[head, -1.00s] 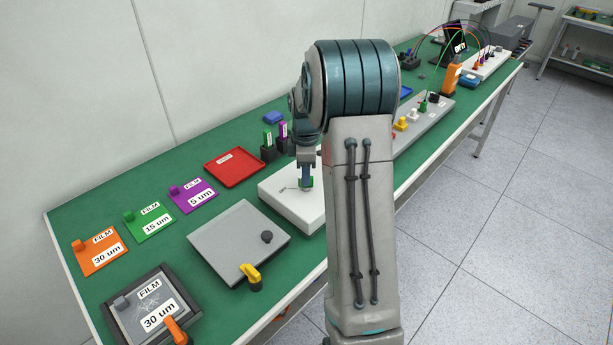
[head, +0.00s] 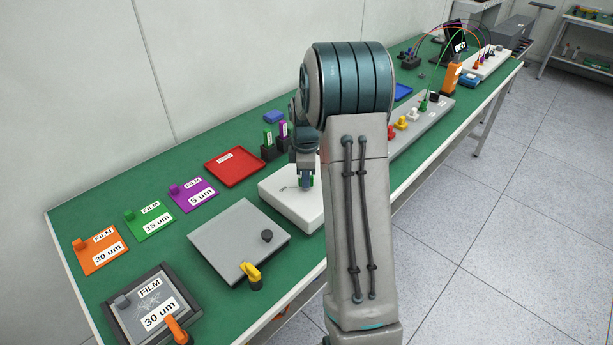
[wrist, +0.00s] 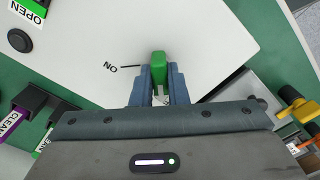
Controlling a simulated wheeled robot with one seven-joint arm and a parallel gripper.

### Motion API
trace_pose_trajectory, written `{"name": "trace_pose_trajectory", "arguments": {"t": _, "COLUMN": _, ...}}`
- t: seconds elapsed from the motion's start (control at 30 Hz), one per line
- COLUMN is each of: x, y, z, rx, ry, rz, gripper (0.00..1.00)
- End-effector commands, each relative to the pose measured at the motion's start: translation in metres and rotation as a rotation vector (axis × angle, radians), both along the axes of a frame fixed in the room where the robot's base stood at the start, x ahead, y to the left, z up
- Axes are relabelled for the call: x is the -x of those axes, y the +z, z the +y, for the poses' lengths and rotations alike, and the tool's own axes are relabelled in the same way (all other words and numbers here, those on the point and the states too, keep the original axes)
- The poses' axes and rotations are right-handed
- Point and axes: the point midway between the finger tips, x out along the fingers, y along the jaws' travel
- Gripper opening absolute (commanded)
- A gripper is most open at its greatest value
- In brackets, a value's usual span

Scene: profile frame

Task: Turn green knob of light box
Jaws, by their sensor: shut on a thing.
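The light box is a white flat box (head: 276,194) on the green bench, partly hidden behind my arm in the head view. Its white top (wrist: 210,40) fills much of the wrist view. The green knob (wrist: 159,66) stands on it, with a black line and the word "ON" to its left. My gripper (wrist: 160,84) is shut on the green knob, one blue finger on each side. In the head view my gripper (head: 305,180) reaches down onto the box, and the knob is mostly hidden.
A grey plate (head: 235,240) with a black knob and a yellow handle lies in front of the box. A red tray (head: 234,167) and film plates in purple, green and orange (head: 98,250) lie to the left. A grey panel with coloured knobs (head: 428,118) is right of my arm.

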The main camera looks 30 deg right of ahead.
Motion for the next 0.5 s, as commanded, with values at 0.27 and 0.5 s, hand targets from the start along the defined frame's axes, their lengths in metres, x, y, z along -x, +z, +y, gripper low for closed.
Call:
{"name": "trace_pose_trajectory", "arguments": {"t": 0.27, "x": -0.0008, "y": -0.0002, "z": -0.0013, "rx": 0.004, "ry": -0.128, "rz": -0.002, "gripper": 0.0}}
{"name": "trace_pose_trajectory", "arguments": {"t": 0.5, "x": -0.0009, "y": -0.0006, "z": -0.0007, "rx": 0.004, "ry": -0.336, "rz": -0.002, "gripper": 0.0}}
